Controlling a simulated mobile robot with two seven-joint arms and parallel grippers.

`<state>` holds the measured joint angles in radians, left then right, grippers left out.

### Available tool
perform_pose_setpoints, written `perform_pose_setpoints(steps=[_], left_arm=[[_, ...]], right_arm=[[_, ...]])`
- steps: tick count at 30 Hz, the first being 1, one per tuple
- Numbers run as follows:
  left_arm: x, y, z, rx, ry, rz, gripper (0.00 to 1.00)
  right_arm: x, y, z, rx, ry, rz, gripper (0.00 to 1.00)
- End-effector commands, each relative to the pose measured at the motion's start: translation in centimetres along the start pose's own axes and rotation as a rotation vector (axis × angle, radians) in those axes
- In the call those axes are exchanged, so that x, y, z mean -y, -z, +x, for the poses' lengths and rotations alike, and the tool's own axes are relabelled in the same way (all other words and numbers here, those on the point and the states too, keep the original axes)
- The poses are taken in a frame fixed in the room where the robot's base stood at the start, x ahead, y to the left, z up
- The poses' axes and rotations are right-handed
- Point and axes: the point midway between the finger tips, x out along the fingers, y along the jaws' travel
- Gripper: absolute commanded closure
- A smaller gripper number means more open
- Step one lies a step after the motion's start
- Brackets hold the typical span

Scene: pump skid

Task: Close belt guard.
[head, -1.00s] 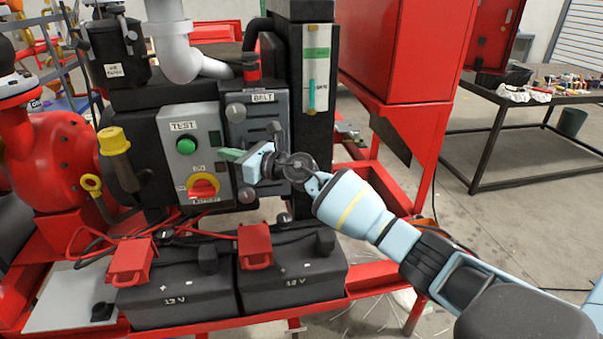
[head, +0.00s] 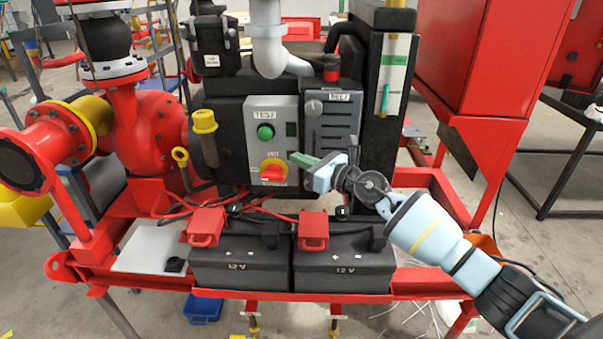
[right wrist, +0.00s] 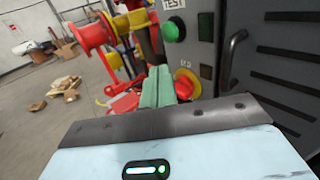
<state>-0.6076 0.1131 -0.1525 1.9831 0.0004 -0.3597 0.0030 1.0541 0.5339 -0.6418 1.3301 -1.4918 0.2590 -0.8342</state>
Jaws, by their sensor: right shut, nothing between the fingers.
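The belt guard (head: 332,125) is a dark grey slotted panel with a BELT label and a round knob at its top left. It stands right of the grey TEST box in the head view. In the right wrist view the slotted guard (right wrist: 282,75) fills the right side, with a dark bar handle near its left edge. Whether it sits fully flush I cannot tell. My right gripper (head: 302,160) is shut and empty, its green fingers in front of the guard's lower left, pointing left towards the box. The fingers also show in the right wrist view (right wrist: 158,85). My left gripper is out of view.
The grey control box (head: 266,140) has a green button and a red-yellow rotary switch close to my right fingers. Two black batteries (head: 240,268) with red terminal covers sit below. A red cabinet (head: 490,80) stands to the right.

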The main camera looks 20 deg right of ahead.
Motion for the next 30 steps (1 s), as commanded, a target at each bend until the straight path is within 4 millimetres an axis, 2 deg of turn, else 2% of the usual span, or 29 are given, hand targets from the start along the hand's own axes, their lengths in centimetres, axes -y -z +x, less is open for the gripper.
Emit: perform_pose_setpoints(steps=[1, 3, 10, 15, 23, 26, 30], left_arm=[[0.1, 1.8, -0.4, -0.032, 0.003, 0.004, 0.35], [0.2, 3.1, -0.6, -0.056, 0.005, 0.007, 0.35], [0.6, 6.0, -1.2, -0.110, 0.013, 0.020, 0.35], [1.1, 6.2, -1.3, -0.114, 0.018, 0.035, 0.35], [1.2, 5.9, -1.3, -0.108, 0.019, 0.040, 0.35], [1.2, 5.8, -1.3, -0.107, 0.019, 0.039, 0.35], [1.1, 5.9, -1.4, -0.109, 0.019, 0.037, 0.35]], right_arm=[[-0.8, -1.1, -0.6, 0.007, -0.003, -0.008, 1.00], [-1.8, -1.1, -1.3, 0.008, -0.003, -0.007, 1.00], [-4.1, -0.8, -2.9, 0.006, -0.003, -0.005, 1.00], [-5.0, -0.4, -3.6, 0.003, -0.003, -0.002, 1.00], [-5.3, 0.3, -3.7, -0.001, -0.004, 0.011, 1.00], [-6.2, 1.5, -4.1, 0.001, -0.007, 0.089, 1.00], [-8.9, 4.9, -5.6, 0.016, 0.000, 0.380, 1.00]])
